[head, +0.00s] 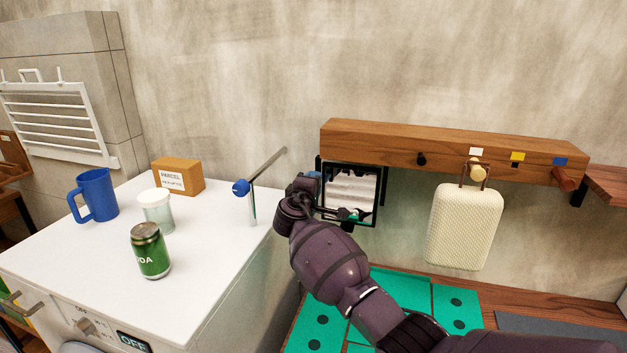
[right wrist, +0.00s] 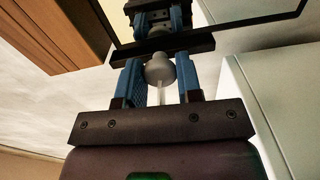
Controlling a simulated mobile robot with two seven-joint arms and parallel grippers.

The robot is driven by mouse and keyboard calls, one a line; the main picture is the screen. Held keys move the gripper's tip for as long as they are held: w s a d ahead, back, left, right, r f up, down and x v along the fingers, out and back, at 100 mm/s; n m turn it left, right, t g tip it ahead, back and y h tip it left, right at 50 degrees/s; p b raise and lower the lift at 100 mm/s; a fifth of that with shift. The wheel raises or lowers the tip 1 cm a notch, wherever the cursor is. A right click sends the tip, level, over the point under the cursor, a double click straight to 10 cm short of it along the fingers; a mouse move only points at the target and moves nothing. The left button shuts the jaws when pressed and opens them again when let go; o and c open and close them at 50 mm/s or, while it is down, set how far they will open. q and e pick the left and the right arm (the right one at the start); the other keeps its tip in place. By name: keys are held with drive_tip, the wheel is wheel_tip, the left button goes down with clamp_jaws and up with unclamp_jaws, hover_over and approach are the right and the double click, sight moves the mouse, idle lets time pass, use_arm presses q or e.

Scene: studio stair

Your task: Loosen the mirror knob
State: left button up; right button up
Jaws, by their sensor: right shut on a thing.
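The mirror (head: 350,190) is a black-framed square that hangs below the left end of a wooden wall rail. It faces outward and shows a reflection. My right gripper (head: 313,178) is at the mirror's left edge, and its wrist hides the knob in the head view. In the right wrist view, the blue fingers of my right gripper are shut around the round grey mirror knob (right wrist: 160,70), next to the mirror's dark frame (right wrist: 165,49). The mirror glass reflects the fingers. Whether the knob has turned cannot be seen. My left gripper is in neither view.
The wooden rail (head: 390,146) has pegs, and a cream bag (head: 464,226) hangs right of the mirror. A white counter (head: 95,262) at left holds a blue mug (head: 96,195), a cup (head: 157,210), a green can (head: 149,252) and a parcel box (head: 178,177).

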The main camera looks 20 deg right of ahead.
drive_tip(key=shift+n, duration=0.5)
drive_tip(key=shift+f+p, duration=0.1)
drive_tip(key=shift+p, duration=0.2)
drive_tip(key=o, duration=0.9)
drive_tip(key=shift+o, duration=0.2)
drive_tip(key=b+v, duration=0.1)
drive_tip(key=v, duration=1)
